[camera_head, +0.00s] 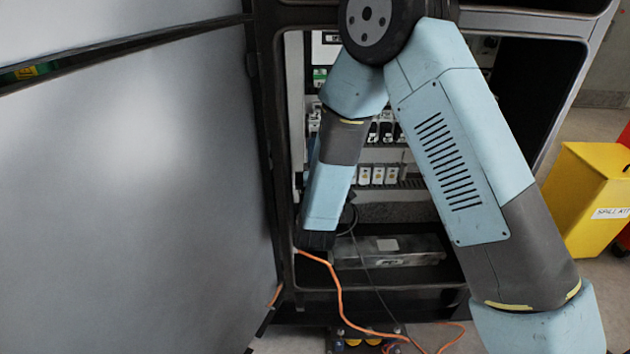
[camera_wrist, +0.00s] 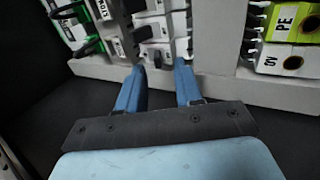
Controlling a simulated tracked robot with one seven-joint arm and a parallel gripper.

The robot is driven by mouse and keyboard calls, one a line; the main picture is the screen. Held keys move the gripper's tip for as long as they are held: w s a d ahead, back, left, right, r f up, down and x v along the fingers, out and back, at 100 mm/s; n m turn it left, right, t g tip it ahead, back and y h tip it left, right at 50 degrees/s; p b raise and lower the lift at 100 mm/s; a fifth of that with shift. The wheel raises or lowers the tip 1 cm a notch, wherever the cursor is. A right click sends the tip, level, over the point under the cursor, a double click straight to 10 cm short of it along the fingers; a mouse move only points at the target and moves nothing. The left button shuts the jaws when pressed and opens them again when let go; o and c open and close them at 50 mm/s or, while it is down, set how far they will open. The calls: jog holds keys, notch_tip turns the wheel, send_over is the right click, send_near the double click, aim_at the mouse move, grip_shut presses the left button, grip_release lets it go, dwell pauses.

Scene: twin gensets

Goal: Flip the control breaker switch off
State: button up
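In the wrist view my gripper (camera_wrist: 160,68) shows two blue fingers apart, with a clear gap between them. Just beyond the fingertips is a row of white breakers (camera_wrist: 153,28) with dark toggles. Which breaker is the control breaker cannot be read here. In the head view, rows of breakers (camera_head: 387,131) show inside the open cabinet between my arm links. My fingers are not clear there, as my arm covers that area.
Green-and-white modules (camera_wrist: 80,22) lie left of the breakers, and terminals marked PE (camera_wrist: 288,22) and 5V lie right. A big grey door panel (camera_head: 130,180) fills the head view's left. An orange cable (camera_head: 338,290) hangs below. A yellow spill-kit bin (camera_head: 582,195) stands right.

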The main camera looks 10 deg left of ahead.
jog(key=v, duration=1.1)
jog(key=shift+s+f, duration=0.15)
jog(key=shift+s, duration=0.1)
dwell(0.3)
dwell(0.3)
jog(key=w+d+r+m+g+h, duration=0.3)
jog(key=d+r+m+g+h, duration=0.25)
jog(key=d+h, duration=0.55)
jog(key=w+d+r+m+g+h, duration=0.35)
jog(key=d+r+m+h, duration=0.45)
jog(key=d, duration=0.6)
jog(key=s+d+m+g+h, duration=0.2)
jog(key=s+d+g, duration=0.2)
jog(key=d+g, duration=0.3)
jog(key=s+d+r+m+g+y, duration=0.2)
jog(key=s+d+m+g+y, duration=0.2)
jog(key=s+d+g+y, duration=0.55)
jog(key=s+a+r+m+t+y, duration=0.1)
jog(key=s+a+r+t+y, duration=0.3)
jog(key=s+r+t+y, duration=0.2)
jog(key=shift+s+r+t, duration=0.4)
jog(key=shift+r+t, duration=0.35)
jog(key=shift+t, duration=0.5)
